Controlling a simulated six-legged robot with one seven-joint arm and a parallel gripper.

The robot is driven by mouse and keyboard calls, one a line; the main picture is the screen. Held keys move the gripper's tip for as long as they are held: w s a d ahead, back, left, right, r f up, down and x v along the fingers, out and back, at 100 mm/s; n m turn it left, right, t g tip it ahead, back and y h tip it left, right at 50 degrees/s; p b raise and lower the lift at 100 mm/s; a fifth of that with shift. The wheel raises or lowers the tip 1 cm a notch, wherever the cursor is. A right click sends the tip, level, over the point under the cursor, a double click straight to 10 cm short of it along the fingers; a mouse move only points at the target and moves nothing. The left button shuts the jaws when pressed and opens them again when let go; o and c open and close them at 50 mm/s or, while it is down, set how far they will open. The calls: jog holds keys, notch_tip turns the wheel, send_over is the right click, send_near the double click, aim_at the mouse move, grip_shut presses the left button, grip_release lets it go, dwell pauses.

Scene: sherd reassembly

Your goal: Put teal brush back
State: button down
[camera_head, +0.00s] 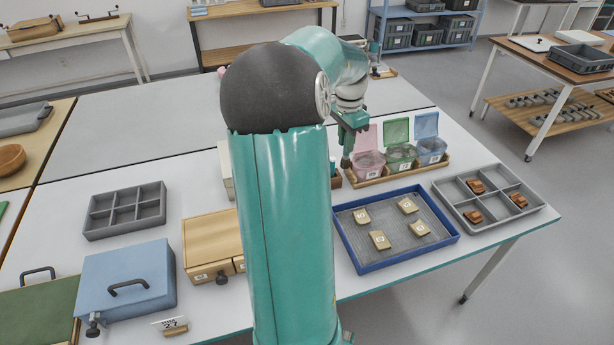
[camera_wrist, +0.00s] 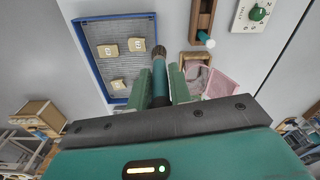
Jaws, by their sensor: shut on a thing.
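My gripper (camera_head: 348,128) is beyond my arm in the head view, above the table near the pink box. In the wrist view my gripper (camera_wrist: 160,92) is shut on the teal brush (camera_wrist: 160,76). The brush's brown bristle end (camera_wrist: 159,52) points away from the gripper; the tip also shows below the jaws in the head view (camera_head: 346,162). A narrow brown wooden holder (camera_wrist: 203,17) lies ahead and right in the wrist view, apart from the brush, with a pale-tipped teal item (camera_wrist: 208,41) at its near end. In the head view my arm hides most of the holder (camera_head: 336,182).
A blue-rimmed tray (camera_head: 347,246) with several labelled sherds lies right of my arm. Lidded pink (camera_head: 367,163), green (camera_head: 401,157) and blue (camera_head: 431,150) boxes stand in a wooden tray behind it. A grey compartment tray (camera_head: 490,222) holds brown pieces. A dial device (camera_wrist: 258,13) stands beyond the holder.

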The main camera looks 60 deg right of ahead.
jog(key=w+d+f, duration=0.5)
jog(key=w+f, duration=0.7)
jog(key=shift+w+f, duration=0.25)
jog(key=shift+f, duration=0.15)
jog(key=shift+f, duration=0.6)
jog(key=c, duration=1.3)
grip_release()
jog(key=shift+r, duration=0.15)
jog(key=r, duration=1.3)
jog(key=shift+a, duration=0.25)
